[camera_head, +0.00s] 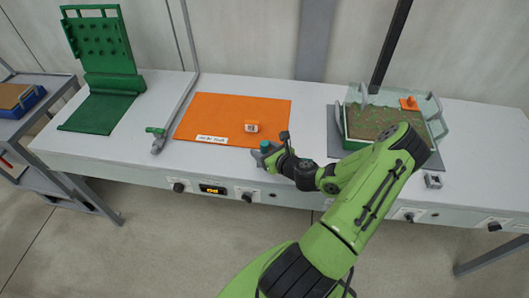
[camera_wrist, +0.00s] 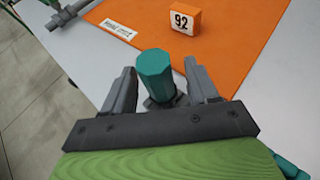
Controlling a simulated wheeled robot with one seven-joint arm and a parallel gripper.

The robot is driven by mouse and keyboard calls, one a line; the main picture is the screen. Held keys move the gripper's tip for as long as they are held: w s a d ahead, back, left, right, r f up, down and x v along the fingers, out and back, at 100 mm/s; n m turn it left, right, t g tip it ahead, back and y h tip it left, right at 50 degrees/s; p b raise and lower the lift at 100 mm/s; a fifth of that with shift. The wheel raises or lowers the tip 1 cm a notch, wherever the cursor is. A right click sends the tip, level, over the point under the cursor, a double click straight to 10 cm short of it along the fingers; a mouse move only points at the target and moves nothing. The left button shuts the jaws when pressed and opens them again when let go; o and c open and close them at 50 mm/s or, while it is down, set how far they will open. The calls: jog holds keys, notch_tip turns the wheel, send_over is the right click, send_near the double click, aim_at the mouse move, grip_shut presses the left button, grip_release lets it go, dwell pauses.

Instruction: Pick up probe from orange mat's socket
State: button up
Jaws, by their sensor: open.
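The orange mat (camera_head: 215,112) lies on the bench and also fills the upper part of the wrist view (camera_wrist: 235,55). A teal, faceted probe head (camera_wrist: 155,70) stands between my fingers, over a grey part at the mat's front edge; how it sits in its socket is partly hidden. In the head view the teal head (camera_head: 265,145) is small. My gripper (camera_wrist: 160,85) is open, with one grey finger on each side of the head and a gap visible on both sides. In the head view my gripper (camera_head: 266,153) is at the mat's front right corner.
An orange block (camera_wrist: 180,20) marked 92 stands on the mat beyond the probe; it also shows in the head view (camera_head: 252,127). A green mat (camera_head: 98,113) and a grey pipe (camera_head: 180,108) are at left.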

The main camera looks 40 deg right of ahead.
jog(key=shift+x, duration=0.95)
jog(key=shift+s, duration=0.1)
jog(key=c, duration=1)
jog(key=shift+c, duration=0.2)
